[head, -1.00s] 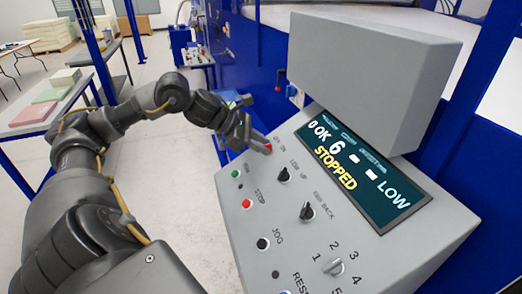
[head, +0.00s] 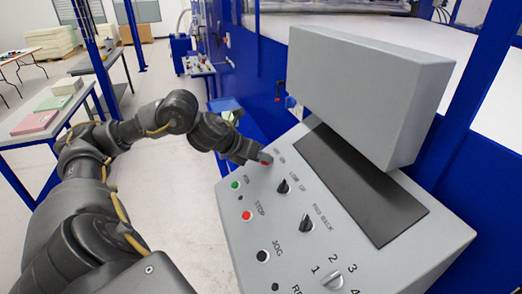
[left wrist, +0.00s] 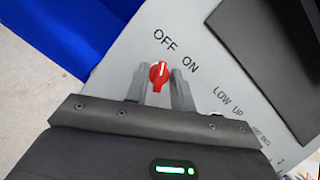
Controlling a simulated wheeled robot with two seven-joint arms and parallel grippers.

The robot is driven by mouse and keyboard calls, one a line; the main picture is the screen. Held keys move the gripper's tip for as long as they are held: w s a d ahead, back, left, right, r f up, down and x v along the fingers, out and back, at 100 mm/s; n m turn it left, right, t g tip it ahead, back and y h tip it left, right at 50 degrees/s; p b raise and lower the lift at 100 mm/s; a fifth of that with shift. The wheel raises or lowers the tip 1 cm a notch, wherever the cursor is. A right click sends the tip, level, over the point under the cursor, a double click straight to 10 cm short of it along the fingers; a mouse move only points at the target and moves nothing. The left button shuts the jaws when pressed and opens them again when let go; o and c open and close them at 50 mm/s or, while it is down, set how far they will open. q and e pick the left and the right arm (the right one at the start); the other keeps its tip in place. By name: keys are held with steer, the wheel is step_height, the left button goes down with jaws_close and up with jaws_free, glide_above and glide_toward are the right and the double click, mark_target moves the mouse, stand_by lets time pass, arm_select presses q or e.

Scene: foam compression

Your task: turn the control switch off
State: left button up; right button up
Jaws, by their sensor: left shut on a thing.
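The control switch (left wrist: 159,74) is a red knob at the top left of the grey control panel, beside the labels OFF and ON. In the left wrist view its white mark points up toward OFF. In the head view my fingers (head: 259,157) hide part of the knob. The panel's display (head: 360,187) is dark. My right gripper is not in view.
The sloping panel (head: 232,210) carries a green button (head: 236,184), a red stop button (head: 246,215), black selector knobs (head: 306,222) and a grey dial (head: 333,280). A grey box (head: 370,85) stands above the display. A table with foam blocks (head: 38,122) is at the left.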

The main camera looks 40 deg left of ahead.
arm_select(q)
steer(key=shift+w+r+n+y+p, duration=0.15)
steer(key=shift+n+y+p, duration=0.25)
steer(key=shift+n+p, duration=0.8)
steer(key=o, duration=0.6)
steer(key=shift+o, duration=0.2)
steer(key=b+v, duration=0.4)
steer(key=v, duration=0.6)
steer(key=shift+s+r, duration=0.2)
steer(key=shift+s, duration=0.15)
